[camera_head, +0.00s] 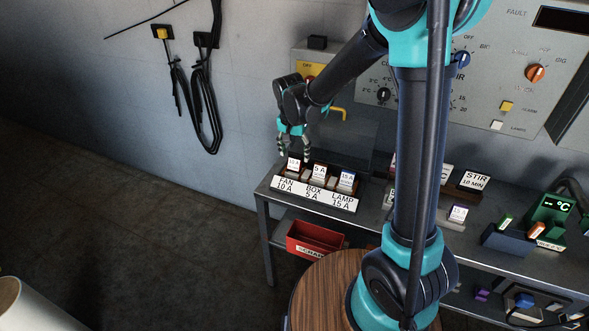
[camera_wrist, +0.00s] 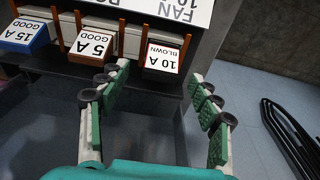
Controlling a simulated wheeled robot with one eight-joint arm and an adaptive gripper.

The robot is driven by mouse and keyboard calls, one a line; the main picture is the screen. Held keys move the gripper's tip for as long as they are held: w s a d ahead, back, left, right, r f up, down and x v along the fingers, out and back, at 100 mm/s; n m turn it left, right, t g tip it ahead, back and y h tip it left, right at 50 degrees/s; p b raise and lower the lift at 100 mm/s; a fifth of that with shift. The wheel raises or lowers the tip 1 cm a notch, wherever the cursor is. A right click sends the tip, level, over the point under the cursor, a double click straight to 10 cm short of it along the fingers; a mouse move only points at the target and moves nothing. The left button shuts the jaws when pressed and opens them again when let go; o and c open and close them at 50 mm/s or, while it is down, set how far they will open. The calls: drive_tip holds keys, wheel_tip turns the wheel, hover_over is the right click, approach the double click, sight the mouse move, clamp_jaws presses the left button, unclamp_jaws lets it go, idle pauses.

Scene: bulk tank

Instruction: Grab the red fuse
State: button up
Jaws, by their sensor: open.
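My gripper (camera_head: 293,146) is open and empty, pointing down over the left end of the fuse block on the bench. In the wrist view, my gripper (camera_wrist: 158,88) has its two padded fingers spread wide, just short of the 10 A fuse (camera_wrist: 164,56), which lies ahead between the fingertip lines. This fuse has a white tag reading 10 A BLOWN; its body looks dark, and I cannot clearly tell its red. It also shows at the left slot in the head view (camera_head: 293,164). A brown 5 A GOOD fuse (camera_wrist: 91,45) and a blue 15 A GOOD fuse (camera_wrist: 25,34) sit beside it.
Slot labels FAN 10 A (camera_head: 285,184), BOX 5 A and LAMP 15 A front the block. A red bin (camera_head: 304,246) sits below the bench. A control panel (camera_head: 505,70) is behind, with a yellow handle (camera_head: 338,112) near my wrist. Cables (camera_head: 207,110) hang on the left wall.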

sight(294, 162)
drive_tip(key=shift+f, duration=2.6)
drive_tip(key=c, duration=1.2)
drive_tip(key=shift+c, duration=0.2)
